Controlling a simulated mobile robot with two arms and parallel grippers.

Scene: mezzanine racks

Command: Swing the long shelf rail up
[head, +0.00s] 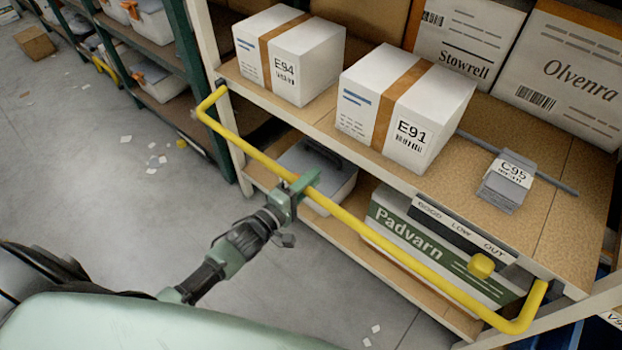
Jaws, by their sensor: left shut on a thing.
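The long yellow shelf rail (386,242) runs across the front of the rack from an upper left bend to a lower right bend. Both ends turn in to the rack's uprights. It lies at about the level of the shelf edge or a little below it in the picture. My left gripper (300,188) is shut on the rail, left of its middle. The gripper's body hides a short piece of the rail. My right gripper does not show.
The shelf (540,190) bears box E94 (312,65), box E91 (432,95) and a small grey C95 bundle (508,185). A Padvarn box (395,222) and a grey lidded case (335,180) sit below. A yellow knob (481,266) is near the rail. Paper scraps lie on the floor.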

